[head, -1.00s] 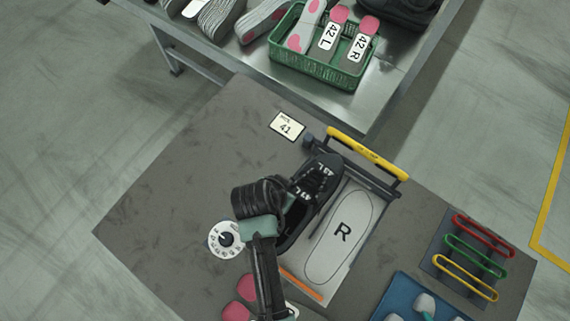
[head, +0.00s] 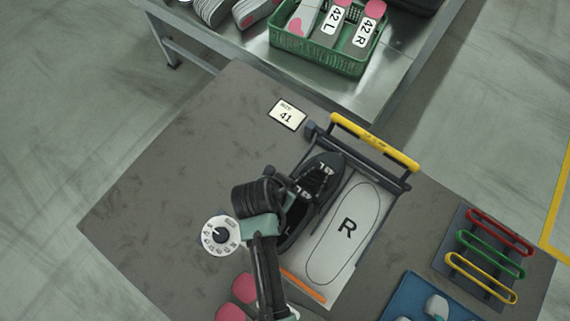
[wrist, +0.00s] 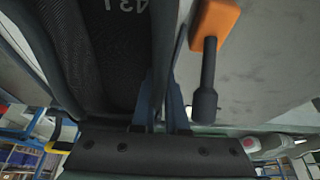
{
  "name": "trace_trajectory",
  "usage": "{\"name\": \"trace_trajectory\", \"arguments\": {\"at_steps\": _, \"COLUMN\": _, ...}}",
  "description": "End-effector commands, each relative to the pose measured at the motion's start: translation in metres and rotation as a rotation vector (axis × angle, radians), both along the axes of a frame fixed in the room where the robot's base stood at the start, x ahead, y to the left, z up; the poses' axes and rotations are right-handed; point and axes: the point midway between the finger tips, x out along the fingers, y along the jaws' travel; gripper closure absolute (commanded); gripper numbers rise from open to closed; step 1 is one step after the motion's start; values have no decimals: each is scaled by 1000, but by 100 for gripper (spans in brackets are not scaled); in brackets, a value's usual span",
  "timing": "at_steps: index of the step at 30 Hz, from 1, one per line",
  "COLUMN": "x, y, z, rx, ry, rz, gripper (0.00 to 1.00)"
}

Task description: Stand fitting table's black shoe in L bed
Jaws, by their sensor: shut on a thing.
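The black shoe (head: 321,174) with white size lettering lies lengthwise over the left half of the fitting board, beside the bare bed marked R (head: 347,230). The L bed is hidden beneath it. Its toe points to the yellow-handled bar (head: 375,141). My gripper (head: 279,228) is shut on the shoe at its heel end, which the arm partly covers. The wrist view shows the fingers (wrist: 161,112) closed on the shoe's edge, with the dark interior (wrist: 110,45) to their left. I cannot tell whether the sole touches the bed.
A dial (head: 220,236) sits left of my gripper and a size 41 card (head: 287,114) behind. An orange strip (head: 303,285) edges the board's near end. Coloured loops (head: 486,255) and a blue tray (head: 398,300) stand right. A green crate (head: 318,55) stands on the far table.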

Motion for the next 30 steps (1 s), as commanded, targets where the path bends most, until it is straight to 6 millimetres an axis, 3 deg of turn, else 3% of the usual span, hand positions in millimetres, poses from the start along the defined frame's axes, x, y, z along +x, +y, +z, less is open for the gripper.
{"name": "trace_trajectory", "arguments": {"at_steps": 8, "x": 1, "y": 0, "z": 0, "rx": 0, "ry": -2, "rz": 0, "gripper": 100}}
{"name": "trace_trajectory", "arguments": {"at_steps": 9, "x": 1, "y": 0, "z": 0, "rx": 0, "ry": -2, "rz": 0, "gripper": 85}}
{"name": "trace_trajectory", "arguments": {"at_steps": 15, "x": 1, "y": 0, "z": 0, "rx": 0, "ry": -2, "rz": 0, "gripper": 54}}
{"name": "trace_trajectory", "arguments": {"at_steps": 30, "x": 0, "y": 0, "z": 0, "rx": 1, "ry": 1, "rz": 0, "gripper": 54}}
